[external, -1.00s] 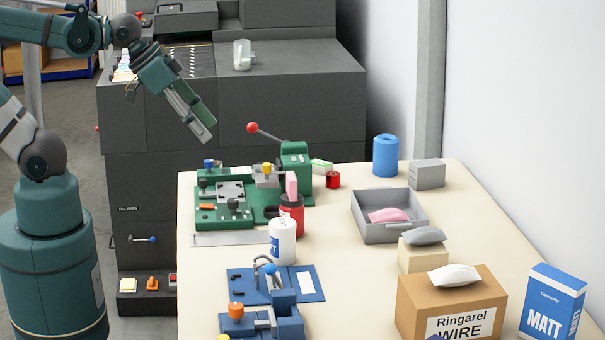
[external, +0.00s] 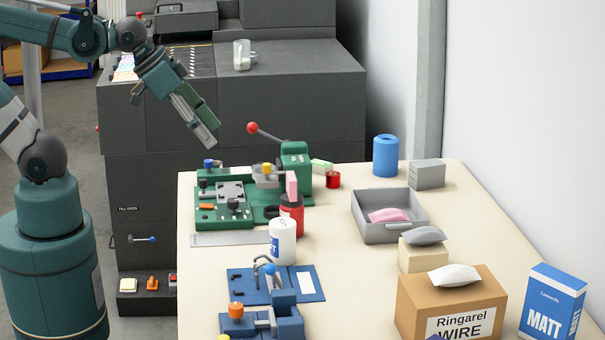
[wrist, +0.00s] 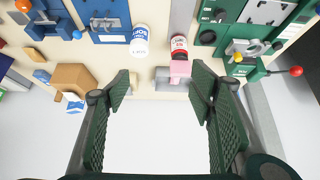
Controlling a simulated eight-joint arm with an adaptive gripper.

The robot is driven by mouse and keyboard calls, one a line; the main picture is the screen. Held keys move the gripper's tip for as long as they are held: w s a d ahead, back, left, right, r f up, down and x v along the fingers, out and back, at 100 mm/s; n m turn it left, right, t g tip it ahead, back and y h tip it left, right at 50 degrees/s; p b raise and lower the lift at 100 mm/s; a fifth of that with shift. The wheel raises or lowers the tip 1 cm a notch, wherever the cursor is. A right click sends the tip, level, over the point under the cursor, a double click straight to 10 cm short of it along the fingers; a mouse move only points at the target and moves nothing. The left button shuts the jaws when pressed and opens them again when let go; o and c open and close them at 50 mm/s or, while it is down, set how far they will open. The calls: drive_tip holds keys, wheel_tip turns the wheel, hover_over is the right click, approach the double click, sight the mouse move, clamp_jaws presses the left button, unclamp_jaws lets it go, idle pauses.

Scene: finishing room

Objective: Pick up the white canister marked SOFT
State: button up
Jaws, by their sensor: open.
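The white canister (external: 283,242) with a blue label stands upright on the cream table, between the green fixture and the blue fixture. Its label is turned partly away in the external view. It also shows in the wrist view (wrist: 140,41), above and between the fingertips in the picture, where its blue lettering is upside down and hard to read. My gripper (external: 211,143) is up and to the left of the canister, above the table's far left side, clear of it. In the wrist view my gripper (wrist: 160,82) has its fingers wide apart with nothing between them.
A red canister (external: 292,216) stands close behind the white one. The green fixture (external: 225,215) has a raised red-knobbed lever. The blue fixture (external: 312,291) lies in front. A grey tray (external: 365,229), a cardboard box (external: 408,308) and a blue cylinder (external: 386,157) stand to the right.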

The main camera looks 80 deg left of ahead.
drive_tip(key=b, duration=0.3)
approach(271, 230)
drive_tip(key=s+a+r, duration=0.1)
drive_tip(key=a+r, duration=0.4)
drive_tip(key=w+d+f+n+b, duration=0.1)
drive_tip(key=w+d+f, duration=0.1)
drive_tip(key=f, duration=0.4)
drive_tip(key=w+d+f+n+y+b, duration=0.1)
drive_tip(key=w+d+f+b, duration=0.1)
drive_tip(key=f, duration=0.3)
drive_tip(key=shift+w+d+f+g, duration=0.3)
drive_tip(key=shift+w+f, duration=0.1)
drive_tip(key=shift+w, duration=0.3)
drive_tip(key=shift+a+f+b, duration=0.1)
drive_tip(key=shift+b, duration=0.2)
drive_tip(key=shift+b+x, duration=0.35)
drive_tip(key=shift+x, duration=0.9)
drive_tip(key=shift+b+x, duration=1)
drive_tip(key=shift+x, duration=1.55)
drive_tip(key=shift+w, duration=0.1)
drive_tip(key=shift+c, duration=0.4)
drive_tip(key=c, duration=1)
